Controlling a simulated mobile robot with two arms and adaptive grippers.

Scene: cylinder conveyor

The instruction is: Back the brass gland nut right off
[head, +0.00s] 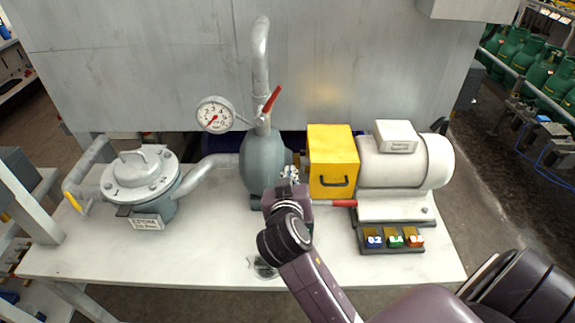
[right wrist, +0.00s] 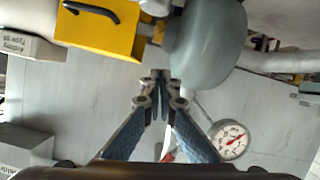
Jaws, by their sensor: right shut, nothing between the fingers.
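The brass gland nut (head: 297,159) shows only as a small brass patch between the grey pump body (head: 262,158) and the yellow guard box (head: 333,152). My right gripper hides part of that area in the head view. In the right wrist view a small brass-coloured part (right wrist: 158,33) sits between the yellow box (right wrist: 98,28) and the rounded pump body (right wrist: 207,45). My right gripper (head: 289,174) is in front of the pump; its fingertips (right wrist: 160,76) are together and empty, apart from the brass part. My left gripper is not in view.
A strainer housing (head: 140,172) stands at left, a motor (head: 405,160) at right. A pressure gauge (head: 215,115) and red valve lever (head: 271,99) rise above the pump. A red bar (head: 336,203) lies right of my gripper. The bench front (head: 205,255) is mostly clear.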

